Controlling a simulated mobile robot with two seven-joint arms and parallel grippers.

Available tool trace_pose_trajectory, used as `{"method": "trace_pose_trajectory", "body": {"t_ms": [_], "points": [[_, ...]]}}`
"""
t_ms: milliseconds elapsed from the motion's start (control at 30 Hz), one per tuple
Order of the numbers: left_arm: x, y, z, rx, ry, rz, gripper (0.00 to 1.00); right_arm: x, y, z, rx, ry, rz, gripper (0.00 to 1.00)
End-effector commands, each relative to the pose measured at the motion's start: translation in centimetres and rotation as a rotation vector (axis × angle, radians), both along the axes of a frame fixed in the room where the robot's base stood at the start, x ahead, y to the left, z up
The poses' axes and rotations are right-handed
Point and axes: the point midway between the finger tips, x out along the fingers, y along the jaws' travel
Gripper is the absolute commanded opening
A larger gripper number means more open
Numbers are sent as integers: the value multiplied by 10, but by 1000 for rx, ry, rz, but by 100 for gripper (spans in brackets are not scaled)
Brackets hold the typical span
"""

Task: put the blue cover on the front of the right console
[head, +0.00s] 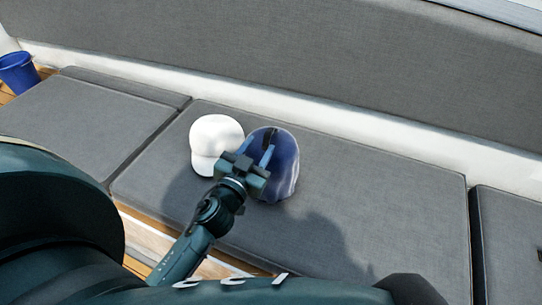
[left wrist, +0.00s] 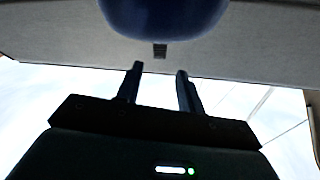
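The blue cover (head: 285,172) lies on the grey seat cushion, rounded and dark blue, with a dark strap or tab at its upper part. My left gripper (head: 256,151) is over the cover's left side, its two fingers apart. In the left wrist view the cover (left wrist: 163,18) is at the top edge, with a small dark tab (left wrist: 160,50) hanging below it. The left gripper (left wrist: 158,72) shows there with nothing between its fingers, and the cover appears beyond the fingertips. My right gripper is not in view. I cannot make out the right console in either view.
A white cap (head: 214,140) sits on the cushion (head: 390,195) just left of the cover, close to my left gripper. A blue bucket (head: 18,72) stands at the far left. A grey backrest (head: 300,55) runs behind. The cushion right of the cover is clear.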

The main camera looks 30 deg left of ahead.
Motion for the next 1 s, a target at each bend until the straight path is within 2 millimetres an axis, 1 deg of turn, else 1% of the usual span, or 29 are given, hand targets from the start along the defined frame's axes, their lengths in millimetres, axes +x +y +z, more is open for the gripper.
{"method": "trace_pose_trajectory", "body": {"t_ms": [167,400,467,567,767,1000], "points": [[12,1,-1,2,-1,0,38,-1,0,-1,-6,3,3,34],[48,3,-4,2,-1,0,38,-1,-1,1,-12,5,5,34],[53,3,-5,2,-1,0,38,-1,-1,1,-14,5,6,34],[58,3,-6,0,0,-1,38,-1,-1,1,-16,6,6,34],[57,3,-6,0,1,-1,38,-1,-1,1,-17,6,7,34],[57,3,-6,0,1,0,18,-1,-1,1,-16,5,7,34]]}}
